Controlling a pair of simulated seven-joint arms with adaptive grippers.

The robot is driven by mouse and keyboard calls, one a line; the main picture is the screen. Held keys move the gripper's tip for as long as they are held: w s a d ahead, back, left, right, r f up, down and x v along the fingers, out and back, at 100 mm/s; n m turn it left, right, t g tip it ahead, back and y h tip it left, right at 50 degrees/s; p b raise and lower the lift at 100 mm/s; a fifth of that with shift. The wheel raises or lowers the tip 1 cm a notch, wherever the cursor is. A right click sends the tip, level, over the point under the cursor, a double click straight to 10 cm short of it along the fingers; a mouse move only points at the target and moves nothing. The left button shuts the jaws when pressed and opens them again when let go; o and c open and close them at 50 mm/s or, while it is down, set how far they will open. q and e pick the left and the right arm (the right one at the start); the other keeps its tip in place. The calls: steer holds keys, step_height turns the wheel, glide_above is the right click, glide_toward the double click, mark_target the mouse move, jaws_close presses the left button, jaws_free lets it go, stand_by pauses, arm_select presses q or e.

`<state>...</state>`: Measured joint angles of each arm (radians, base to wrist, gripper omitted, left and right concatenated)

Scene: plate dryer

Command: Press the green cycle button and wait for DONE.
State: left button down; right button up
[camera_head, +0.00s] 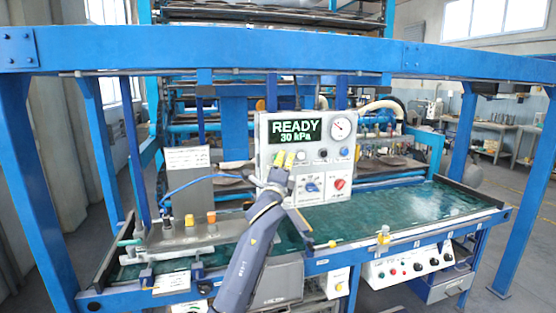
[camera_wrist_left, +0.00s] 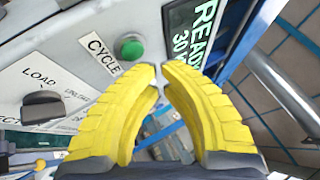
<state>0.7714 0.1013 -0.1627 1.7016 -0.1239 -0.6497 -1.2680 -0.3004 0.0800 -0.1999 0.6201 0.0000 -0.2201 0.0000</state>
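The light grey control panel (camera_head: 325,168) stands upright behind the table; its display (camera_head: 295,131) reads READY and 30 kPa. In the left wrist view the round green button (camera_wrist_left: 130,47) sits on the panel beside the CYCLE label (camera_wrist_left: 103,54) and the display (camera_wrist_left: 188,32). My left gripper (camera_head: 284,158) is in front of the panel, below the display, and hides the green button in the head view. Its yellow fingertips (camera_wrist_left: 161,70) are together with nothing between them, close to the button. I cannot tell whether they touch it. My right gripper is not in view.
A gauge (camera_head: 340,127), a blue knob (camera_head: 311,186) and a red knob (camera_head: 340,184) are on the panel. A black knob (camera_wrist_left: 42,108) by the LOAD label shows in the wrist view. The green table (camera_head: 420,207) is clear at right; blue frame beams surround it.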

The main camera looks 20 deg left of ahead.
arm_select(q)
steer(key=shift+w+a, duration=0.5)
steer(key=shift+w, duration=0.25)
stand_by(1.8)
steer(key=shift+s+d, duration=0.1)
steer(key=shift+s, duration=0.05)
steer(key=shift+s+d, duration=0.4)
steer(key=shift+s, duration=0.2)
steer(key=shift+s+d, duration=0.1)
